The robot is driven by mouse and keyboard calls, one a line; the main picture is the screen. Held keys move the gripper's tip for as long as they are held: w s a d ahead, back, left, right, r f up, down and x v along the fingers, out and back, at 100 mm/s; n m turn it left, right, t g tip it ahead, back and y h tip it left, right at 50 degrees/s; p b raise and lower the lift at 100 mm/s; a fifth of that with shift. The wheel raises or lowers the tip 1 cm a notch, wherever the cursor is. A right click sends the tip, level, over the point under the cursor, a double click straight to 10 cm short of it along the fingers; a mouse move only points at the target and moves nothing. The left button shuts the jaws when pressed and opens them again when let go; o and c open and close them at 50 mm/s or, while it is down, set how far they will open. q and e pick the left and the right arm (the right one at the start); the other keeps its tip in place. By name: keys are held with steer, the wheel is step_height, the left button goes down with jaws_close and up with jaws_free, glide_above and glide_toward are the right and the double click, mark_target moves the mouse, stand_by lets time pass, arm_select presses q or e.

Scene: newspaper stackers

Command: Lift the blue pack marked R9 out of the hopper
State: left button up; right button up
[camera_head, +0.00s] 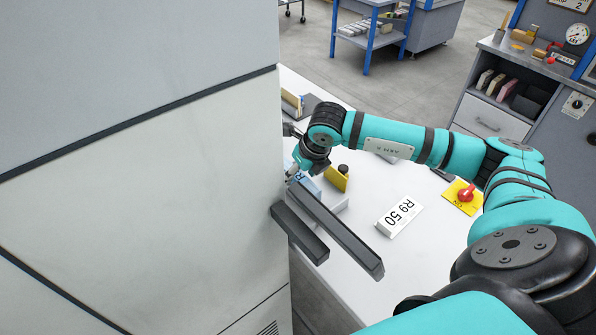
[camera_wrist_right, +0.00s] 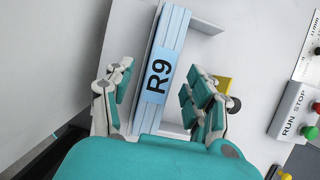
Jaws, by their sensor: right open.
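The blue pack marked R9 (camera_wrist_right: 174,40) shows in the right wrist view as a striped light-blue block with a label. It sits in the pale hopper (camera_wrist_right: 208,27), whose wall shows beside it. In the head view only a small part of the pack (camera_head: 309,184) shows beside the hopper (camera_head: 336,205). My right gripper (camera_wrist_right: 158,100) is open, with one finger on each side of the pack's labelled end. A gap shows on the left; contact on the right is unclear. In the head view my right gripper (camera_head: 298,166) is partly hidden by the grey panel. My left gripper is not in view.
A tall grey panel (camera_head: 150,180) fills the left of the head view. Two dark bars (camera_head: 345,243) jut out in front of the table.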

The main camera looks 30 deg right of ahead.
steer(key=shift+x, duration=0.9)
steer(key=shift+c, duration=0.2)
jaws_close()
steer(key=shift+r, duration=0.1)
steer(key=shift+r+p, duration=2.2)
steer(key=shift+r, duration=2.05)
steer(key=shift+d, duration=0.15)
